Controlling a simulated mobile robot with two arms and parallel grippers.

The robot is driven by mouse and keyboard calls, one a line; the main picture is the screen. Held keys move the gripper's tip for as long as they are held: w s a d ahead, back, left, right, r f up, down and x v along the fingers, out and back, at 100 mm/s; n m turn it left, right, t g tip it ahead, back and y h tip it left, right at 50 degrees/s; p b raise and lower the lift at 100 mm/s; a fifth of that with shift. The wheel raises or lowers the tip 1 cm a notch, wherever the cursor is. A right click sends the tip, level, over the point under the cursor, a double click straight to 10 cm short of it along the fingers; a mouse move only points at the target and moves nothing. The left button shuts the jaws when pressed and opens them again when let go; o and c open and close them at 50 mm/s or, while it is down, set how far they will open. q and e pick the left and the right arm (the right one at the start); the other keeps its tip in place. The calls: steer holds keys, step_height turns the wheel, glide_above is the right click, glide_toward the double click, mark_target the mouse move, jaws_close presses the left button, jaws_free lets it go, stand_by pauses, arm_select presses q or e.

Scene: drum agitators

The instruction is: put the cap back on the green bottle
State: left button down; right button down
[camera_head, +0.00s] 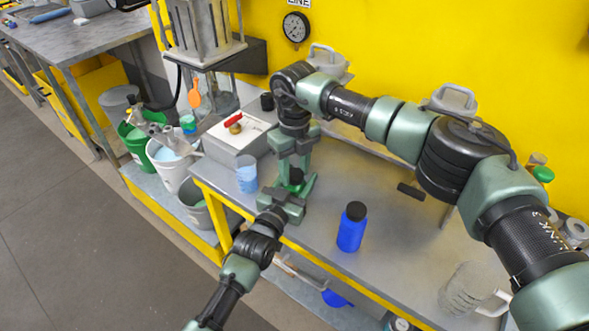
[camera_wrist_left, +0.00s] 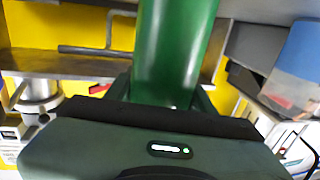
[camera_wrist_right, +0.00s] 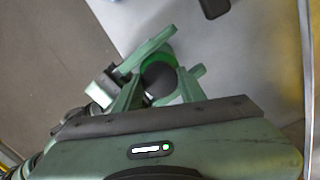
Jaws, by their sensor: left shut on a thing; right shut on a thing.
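The green bottle (camera_wrist_left: 178,50) is gripped by my left gripper (camera_head: 290,196) at the table's front edge; it fills the middle of the left wrist view. In the head view only a little green shows between the grippers. My right gripper (camera_head: 297,172) points down from above and is shut on the black cap (camera_wrist_right: 158,80). The cap (camera_head: 296,175) is right over the bottle's top, and green bottle (camera_wrist_right: 162,57) shows around its edge in the right wrist view. I cannot tell whether the cap touches the neck or is seated.
A blue bottle with a black cap (camera_head: 352,228) stands to the right on the table (camera_head: 395,240). A beaker of blue liquid (camera_head: 246,176) and a white box with a red-handled valve (camera_head: 236,134) are left. A clear jug (camera_head: 468,290) is at the right front. Buckets (camera_head: 172,160) stand lower left.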

steer(key=m, duration=0.7)
steer(key=shift+m, duration=0.3)
steer(key=m, duration=0.6)
steer(key=shift+m, duration=0.4)
steer(key=c, duration=0.7)
jaws_free()
steer(key=shift+c, duration=0.2)
step_height(320, 180, up, 12)
arm_select(q)
steer(key=shift+c, duration=2.3)
jaws_free()
